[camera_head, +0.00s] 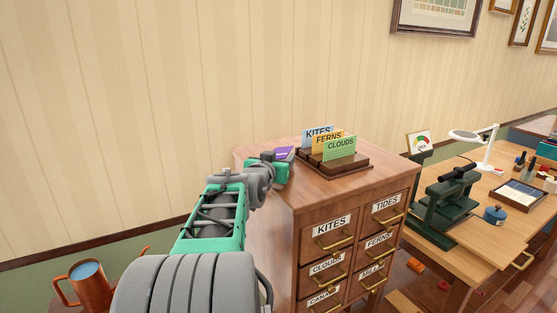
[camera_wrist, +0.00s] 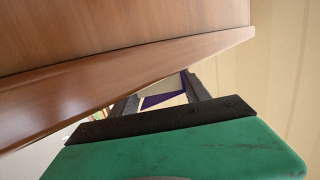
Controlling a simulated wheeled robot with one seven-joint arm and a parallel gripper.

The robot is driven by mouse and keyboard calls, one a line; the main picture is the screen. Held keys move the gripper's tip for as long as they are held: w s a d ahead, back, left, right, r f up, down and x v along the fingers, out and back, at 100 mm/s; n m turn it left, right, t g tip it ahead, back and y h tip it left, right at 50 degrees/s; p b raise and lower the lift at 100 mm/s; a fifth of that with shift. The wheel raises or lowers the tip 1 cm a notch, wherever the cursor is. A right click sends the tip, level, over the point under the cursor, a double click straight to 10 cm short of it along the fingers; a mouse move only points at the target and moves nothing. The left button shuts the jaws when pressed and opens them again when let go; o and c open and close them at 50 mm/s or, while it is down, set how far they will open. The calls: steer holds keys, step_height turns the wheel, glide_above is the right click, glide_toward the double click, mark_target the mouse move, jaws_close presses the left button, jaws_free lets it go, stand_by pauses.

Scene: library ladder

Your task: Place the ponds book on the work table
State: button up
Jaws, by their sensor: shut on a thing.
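My gripper (camera_head: 276,159) is at the left edge of the wooden card cabinet, shut on a purple book (camera_head: 285,153). Only a small part of the book shows there, and its title cannot be read, so I cannot tell if it is the ponds book. In the wrist view, a purple strip of the book (camera_wrist: 163,99) shows between the two dark fingers (camera_wrist: 160,93). A wooden table (camera_head: 480,235), likely the work table, stands at the right, away from my gripper.
The cabinet (camera_head: 385,178) has labelled drawers and a card rack (camera_head: 345,165) on top. A copper watering can (camera_head: 90,285) is at lower left.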

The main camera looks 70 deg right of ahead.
steer(key=shift+f, duration=0.1)
steer(key=o, duration=1.5)
